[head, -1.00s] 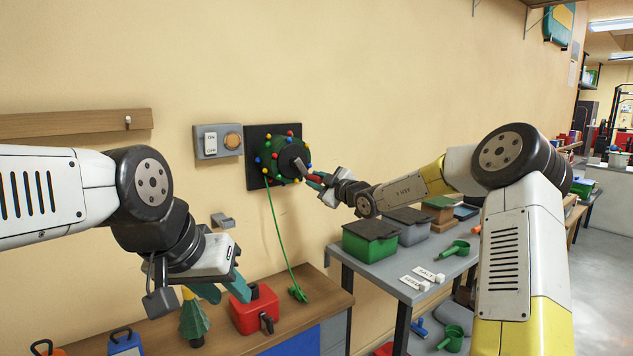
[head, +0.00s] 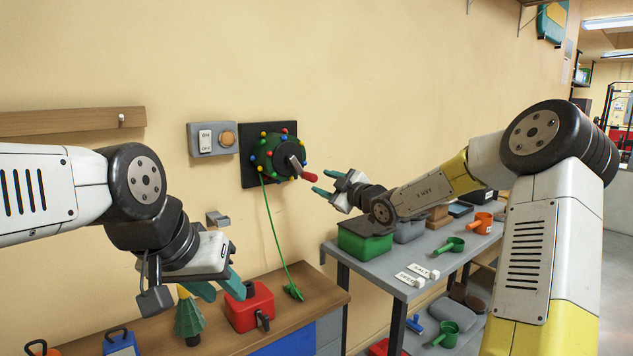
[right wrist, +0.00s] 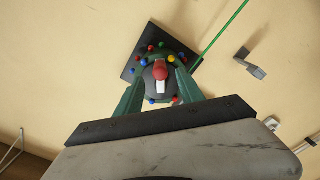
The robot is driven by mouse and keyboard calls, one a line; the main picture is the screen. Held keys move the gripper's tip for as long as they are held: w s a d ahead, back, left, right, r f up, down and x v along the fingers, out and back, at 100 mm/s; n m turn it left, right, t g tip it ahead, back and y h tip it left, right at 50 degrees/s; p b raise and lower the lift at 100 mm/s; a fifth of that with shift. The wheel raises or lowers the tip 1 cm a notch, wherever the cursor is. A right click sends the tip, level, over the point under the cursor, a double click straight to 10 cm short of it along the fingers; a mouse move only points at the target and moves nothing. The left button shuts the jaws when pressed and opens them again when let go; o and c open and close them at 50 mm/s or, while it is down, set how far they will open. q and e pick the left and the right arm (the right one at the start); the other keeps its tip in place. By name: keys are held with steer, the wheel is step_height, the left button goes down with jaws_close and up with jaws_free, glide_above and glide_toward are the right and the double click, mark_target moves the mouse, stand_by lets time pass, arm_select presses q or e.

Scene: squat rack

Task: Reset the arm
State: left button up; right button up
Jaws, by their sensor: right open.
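My right gripper (head: 318,182) is open, its teal fingers empty and a little to the right of the wall reel's crank. The crank has a red handle (head: 309,174) that points down to the right. The reel (head: 267,155) is dark green with coloured bulbs and sits on a black wall plate (head: 247,178). In the right wrist view the red handle (right wrist: 159,72) shows between and beyond the fingers (right wrist: 160,85). My left gripper (head: 222,288) hangs over the wooden bench near a red container (head: 262,311); its fingers are partly overlapped, so its opening is unclear.
A green cord (head: 274,230) hangs from the reel to the bench (head: 312,289). A small green tree (head: 188,318) stands below my left gripper. An ON/OFF switch box (head: 213,139) is on the wall. A grey table (head: 403,263) holds a green bin (head: 364,243) and scoops.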

steer(key=shift+s+d, duration=0.25)
steer(key=shift+s, duration=0.1)
